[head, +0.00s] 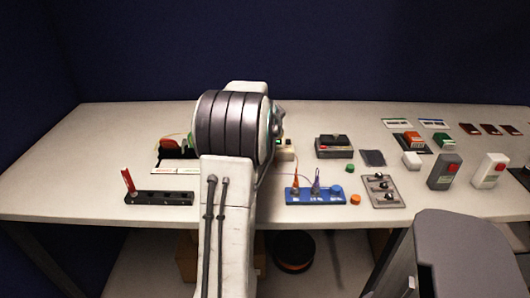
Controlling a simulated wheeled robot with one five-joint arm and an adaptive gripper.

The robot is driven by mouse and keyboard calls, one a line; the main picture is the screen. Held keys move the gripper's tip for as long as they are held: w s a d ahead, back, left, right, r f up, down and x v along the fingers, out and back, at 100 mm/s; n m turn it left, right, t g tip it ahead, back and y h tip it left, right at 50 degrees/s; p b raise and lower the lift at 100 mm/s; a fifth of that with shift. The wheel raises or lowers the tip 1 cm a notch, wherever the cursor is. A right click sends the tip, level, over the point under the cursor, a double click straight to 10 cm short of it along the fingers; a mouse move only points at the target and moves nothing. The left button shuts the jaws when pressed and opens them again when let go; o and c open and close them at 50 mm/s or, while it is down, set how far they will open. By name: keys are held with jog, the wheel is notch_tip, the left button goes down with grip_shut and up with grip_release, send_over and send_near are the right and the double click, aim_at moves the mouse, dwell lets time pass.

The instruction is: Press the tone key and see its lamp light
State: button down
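My arm reaches up over the bench left of centre, and its large ribbed joint blocks the view behind it. My gripper does not show. I cannot tell for certain which device is the tone key. A blue panel (315,196) nearer the front edge carries an orange cone, a purple cone and a round blue knob. A black base (159,198) with an upright red lever (128,180) lies at the left. A small green light shows beside my arm joint; no other lit lamp is clear.
A grey plate with several black knobs (381,190) lies right of the blue panel. Green (350,168) and orange (355,200) round pieces lie nearby. Several boxes, including a grey one (445,171), stand at the right. The bench (95,155) is bare at far left.

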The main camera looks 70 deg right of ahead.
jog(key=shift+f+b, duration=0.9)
jog(key=shift+b, duration=0.1)
dwell(2.2)
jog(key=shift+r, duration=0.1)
dwell(0.4)
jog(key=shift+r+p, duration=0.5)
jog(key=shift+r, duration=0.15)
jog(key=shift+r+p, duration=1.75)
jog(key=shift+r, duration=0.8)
